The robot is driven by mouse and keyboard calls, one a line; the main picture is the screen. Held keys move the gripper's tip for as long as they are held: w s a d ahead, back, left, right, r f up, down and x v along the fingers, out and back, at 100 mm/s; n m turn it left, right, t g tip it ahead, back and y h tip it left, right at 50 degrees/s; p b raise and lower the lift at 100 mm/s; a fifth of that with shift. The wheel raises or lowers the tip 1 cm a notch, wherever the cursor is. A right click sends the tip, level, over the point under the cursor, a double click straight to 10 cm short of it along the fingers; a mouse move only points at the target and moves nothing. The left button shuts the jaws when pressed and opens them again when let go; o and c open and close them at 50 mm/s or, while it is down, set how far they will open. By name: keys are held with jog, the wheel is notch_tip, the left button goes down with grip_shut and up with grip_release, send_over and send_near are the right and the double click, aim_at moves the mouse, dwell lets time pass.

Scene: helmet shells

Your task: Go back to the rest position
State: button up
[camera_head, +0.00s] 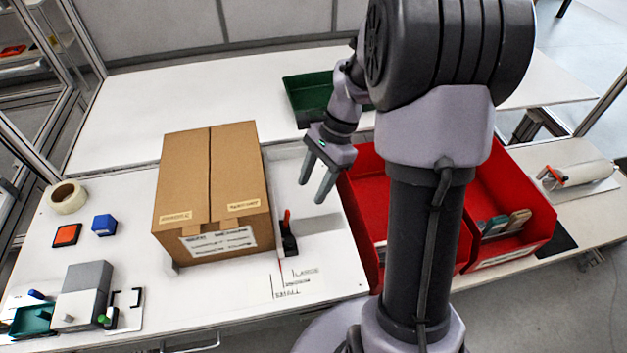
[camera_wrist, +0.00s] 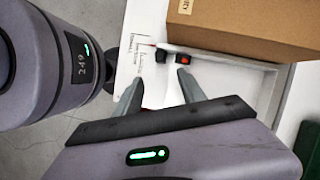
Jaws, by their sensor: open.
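My gripper (camera_head: 319,182) is in the air to the right of the closed cardboard box (camera_head: 212,185), above the white table. Its two fingers are apart with nothing between them. The gripper also shows in the wrist view (camera_wrist: 157,90), open, with its fingers pointing toward a small black and red tool. That black and red tool (camera_head: 288,236) stands beside the box on the table, and it also shows in the wrist view (camera_wrist: 184,62). My arm covers part of the red bins.
Red bins (camera_head: 362,200) stand right of the gripper; brushes lie in the right one. A green bin (camera_head: 303,99) is behind. The back table is mostly clear.

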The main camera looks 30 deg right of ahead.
jog(key=s+a+r+n+t+h+b, duration=0.1)
jog(key=s+a+r+n+t+b, duration=0.1)
jog(key=s+a+r+n, duration=0.3)
jog(key=s+a+r+n+t+h+b, duration=0.1)
jog(key=s+a+r+n+t+b, duration=0.1)
jog(key=s+a+r+n+t, duration=0.2)
jog(key=s+a+r+n, duration=0.1)
jog(key=s+a+n, duration=0.2)
jog(key=s, duration=0.3)
jog(key=shift+a+n+h+b, duration=0.3)
jog(key=shift+a+b, duration=0.1)
jog(key=shift+a, duration=0.05)
jog(key=shift+r, duration=0.1)
